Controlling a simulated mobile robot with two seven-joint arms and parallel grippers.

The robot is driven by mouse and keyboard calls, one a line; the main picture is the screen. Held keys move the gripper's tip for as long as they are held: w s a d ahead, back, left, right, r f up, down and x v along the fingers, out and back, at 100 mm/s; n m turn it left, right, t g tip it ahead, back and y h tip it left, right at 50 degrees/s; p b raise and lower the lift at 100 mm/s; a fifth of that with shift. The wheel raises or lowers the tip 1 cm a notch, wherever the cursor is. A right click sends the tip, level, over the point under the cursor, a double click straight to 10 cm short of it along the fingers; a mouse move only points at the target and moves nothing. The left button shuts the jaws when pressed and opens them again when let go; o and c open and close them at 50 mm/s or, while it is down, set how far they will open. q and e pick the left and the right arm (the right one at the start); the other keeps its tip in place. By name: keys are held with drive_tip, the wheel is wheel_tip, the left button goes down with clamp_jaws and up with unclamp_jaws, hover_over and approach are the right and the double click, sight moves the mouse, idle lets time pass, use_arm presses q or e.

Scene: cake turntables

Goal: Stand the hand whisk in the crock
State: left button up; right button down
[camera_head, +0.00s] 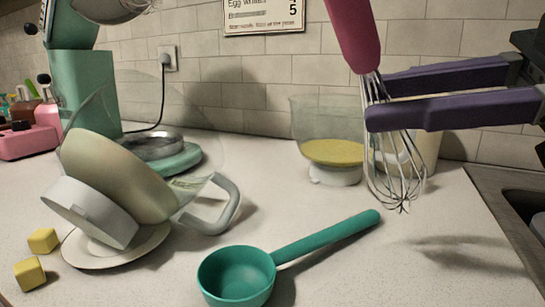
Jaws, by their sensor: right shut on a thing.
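The hand whisk has a magenta handle (355,35) and a wire head (397,185) that hangs down, slightly tilted, above the counter at the right. My right gripper (377,101), with purple fingers, comes in from the right and is shut on the whisk near where the handle meets the wires. A cream, upright vessel (430,150), apparently the crock, stands behind the wires and below the fingers. Its top is mostly hidden by my gripper. The wires overlap it in the picture and their lower end shows in front of it. My left gripper is not in view.
A clear container (331,140) with yellow contents stands left of the whisk. A green ladle (240,273) lies in front. A tilted cream bowl (118,172), a clear jug with a grey handle (224,205) and yellow cubes (43,240) are at the left. A sink edge borders the right.

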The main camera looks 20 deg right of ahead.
drive_tip(key=shift+f+b, duration=0.5)
drive_tip(key=shift+f, duration=2.1)
drive_tip(key=shift+w, duration=0.1)
